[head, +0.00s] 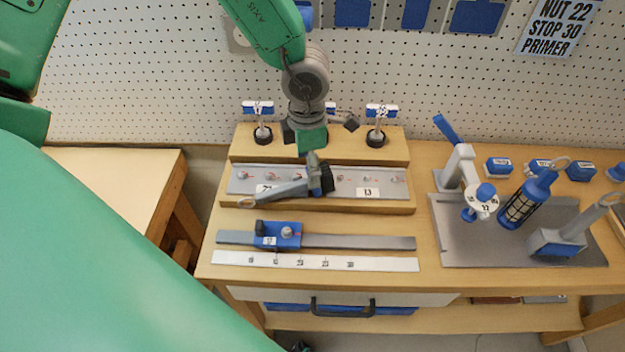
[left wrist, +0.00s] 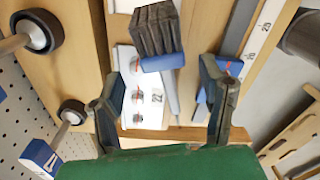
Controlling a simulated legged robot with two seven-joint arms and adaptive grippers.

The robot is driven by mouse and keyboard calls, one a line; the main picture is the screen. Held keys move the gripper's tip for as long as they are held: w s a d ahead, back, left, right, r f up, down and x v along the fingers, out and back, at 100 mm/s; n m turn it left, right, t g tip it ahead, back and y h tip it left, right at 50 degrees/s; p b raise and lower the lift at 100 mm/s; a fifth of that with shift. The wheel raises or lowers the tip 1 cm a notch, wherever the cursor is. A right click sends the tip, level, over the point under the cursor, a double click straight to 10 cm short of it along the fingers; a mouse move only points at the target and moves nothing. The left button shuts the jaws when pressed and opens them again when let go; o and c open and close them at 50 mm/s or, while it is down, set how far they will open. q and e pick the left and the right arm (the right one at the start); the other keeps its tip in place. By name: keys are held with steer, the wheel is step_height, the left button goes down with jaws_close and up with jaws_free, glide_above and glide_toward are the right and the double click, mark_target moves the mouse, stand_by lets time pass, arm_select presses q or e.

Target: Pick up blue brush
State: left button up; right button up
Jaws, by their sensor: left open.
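The brush (head: 285,190) lies slantwise across the grey numbered plate on the wooden stand. It has a blue-grey handle and a block of dark bristles at its right end. In the left wrist view the bristles (left wrist: 155,28) and blue collar (left wrist: 163,62) lie ahead, between the lines of the two fingers. My left gripper (head: 315,145) is above the back of the stand, just behind the bristle end. Its two fingers (left wrist: 160,82) are spread apart with nothing held between them. I cannot tell the exact gap to the brush. My right gripper is not in view.
Two upright posts with blue tags (head: 263,135) (head: 376,137) flank my left gripper. A blue slider (head: 278,234) sits on a rail in front. A grey mat (head: 455,250) with several tools lies to the right. A pegboard (head: 150,70) rises behind.

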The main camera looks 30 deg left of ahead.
arm_select(q)
step_height(320, 180, down, 4)
steer(key=shift+d+f, duration=0.15)
steer(key=shift+f, duration=0.1)
steer(key=shift+w+d+f, duration=0.15)
steer(key=shift+d, duration=0.3)
steer(key=c, duration=0.3)
steer(key=shift+a, duration=0.1)
steer(key=c, duration=0.8)
steer(key=shift+a, duration=0.2)
steer(key=shift+c, duration=1.4)
steer(key=shift+a, duration=0.1)
